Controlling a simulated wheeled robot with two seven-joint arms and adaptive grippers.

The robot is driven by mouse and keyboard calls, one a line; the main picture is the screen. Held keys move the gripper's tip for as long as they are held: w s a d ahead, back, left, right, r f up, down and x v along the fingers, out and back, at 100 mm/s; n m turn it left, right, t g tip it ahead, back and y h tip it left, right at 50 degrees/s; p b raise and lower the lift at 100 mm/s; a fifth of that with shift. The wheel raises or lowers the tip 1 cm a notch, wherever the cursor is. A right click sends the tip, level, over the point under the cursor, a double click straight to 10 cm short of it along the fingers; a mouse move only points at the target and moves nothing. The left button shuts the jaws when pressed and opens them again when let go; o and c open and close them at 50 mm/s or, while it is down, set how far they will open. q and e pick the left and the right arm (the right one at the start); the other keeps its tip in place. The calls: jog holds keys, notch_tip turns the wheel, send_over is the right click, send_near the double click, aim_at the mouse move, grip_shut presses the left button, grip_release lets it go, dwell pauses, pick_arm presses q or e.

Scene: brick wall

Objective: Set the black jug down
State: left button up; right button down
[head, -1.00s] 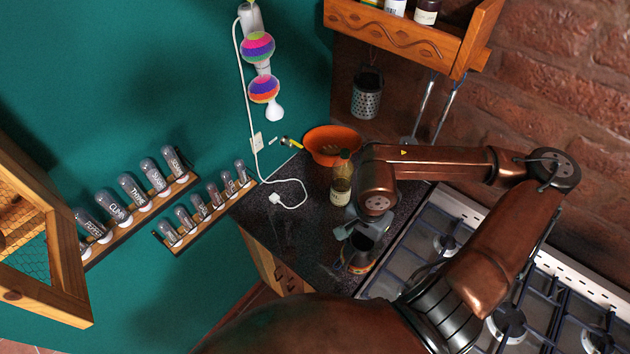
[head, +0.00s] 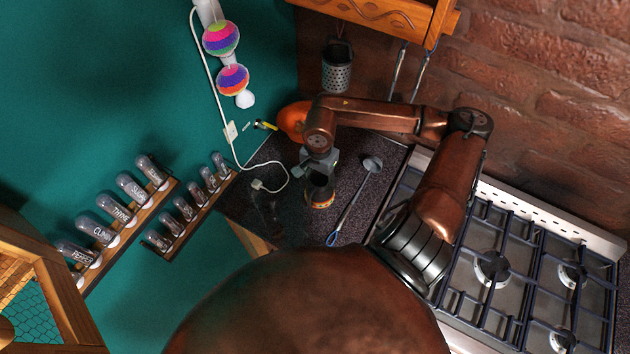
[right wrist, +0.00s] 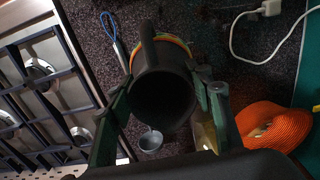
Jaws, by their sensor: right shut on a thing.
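The black jug (head: 319,187), with an orange and yellow band near its base, is upright over the dark speckled counter (head: 291,219). My right gripper (head: 319,163) is shut on it from above. In the right wrist view, the jug's dark open mouth (right wrist: 163,100) is between the two fingers of my right gripper (right wrist: 160,98), and its handle points up in the picture. I cannot tell whether the jug's base touches the counter. My left gripper is not in view.
A ladle (head: 355,203) lies right of the jug, beside the gas stove (head: 497,265). A white cable and plug (head: 258,184) lie left of the jug. The front-left counter is bare.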

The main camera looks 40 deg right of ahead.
aim_at(315, 178)
jog(key=w+f, duration=0.1)
jog(key=w+d+f, duration=0.1)
jog(key=f, duration=0.1)
jog(key=shift+w+p, duration=0.15)
jog(key=shift+p, duration=0.25)
jog(key=shift+w+d+f, duration=0.1)
jog(key=shift+w+f, duration=0.25)
jog(key=shift+f, duration=0.15)
notch_tip(315, 178, down, 2)
jog(key=shift+p, duration=1.05)
jog(key=shift+f, duration=0.65)
jog(key=c, duration=1)
grip_release()
jog(key=shift+o, duration=0.2)
jog(key=shift+s+r, duration=0.1)
jog(key=shift+r, duration=0.05)
